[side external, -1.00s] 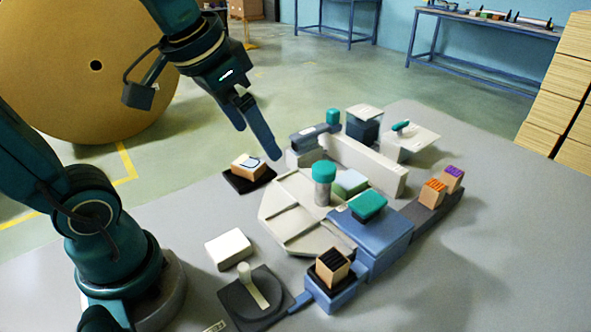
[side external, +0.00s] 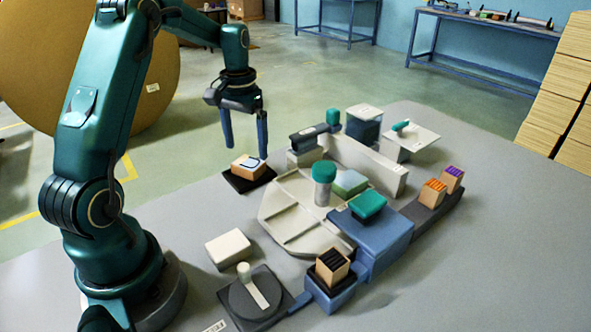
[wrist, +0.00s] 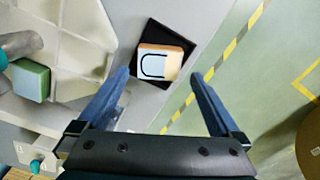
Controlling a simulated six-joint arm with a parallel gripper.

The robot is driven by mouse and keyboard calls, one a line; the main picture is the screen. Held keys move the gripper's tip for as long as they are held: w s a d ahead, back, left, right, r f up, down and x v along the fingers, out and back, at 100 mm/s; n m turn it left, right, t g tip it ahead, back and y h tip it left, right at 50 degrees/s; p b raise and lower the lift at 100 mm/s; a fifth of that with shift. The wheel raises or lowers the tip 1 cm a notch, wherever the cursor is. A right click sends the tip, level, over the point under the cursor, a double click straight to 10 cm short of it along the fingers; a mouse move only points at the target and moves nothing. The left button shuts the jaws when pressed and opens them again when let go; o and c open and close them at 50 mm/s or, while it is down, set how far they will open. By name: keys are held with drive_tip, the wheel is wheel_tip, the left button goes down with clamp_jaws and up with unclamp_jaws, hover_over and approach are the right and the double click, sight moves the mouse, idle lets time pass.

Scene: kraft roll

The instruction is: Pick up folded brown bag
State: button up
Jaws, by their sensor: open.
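The folded brown bag appears to be the small tan block (side external: 246,171) with a pale top marked by a dark U-shaped line. It lies on a black square pad (side external: 262,181) near the table's far-left edge. My gripper (side external: 246,151) is above it, pointing down, with its two blue fingers apart and empty. In the wrist view the bag (wrist: 160,63) sits between and slightly beyond the open fingertips (wrist: 158,76), turned a little. Whether the fingers touch it cannot be told; it rests on the pad.
A pale tray (side external: 285,222) with a teal-capped cylinder (side external: 322,185) stands right of the pad. A blue box (side external: 375,240), a tan block in a blue holder (side external: 332,268) and a white block (side external: 228,248) are nearer. Open floor lies beyond the table edge.

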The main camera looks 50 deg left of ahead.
sight(248, 163)
drive_tip(key=shift+f, duration=2.1)
drive_tip(key=c, duration=1.3)
drive_tip(key=shift+r, duration=0.2)
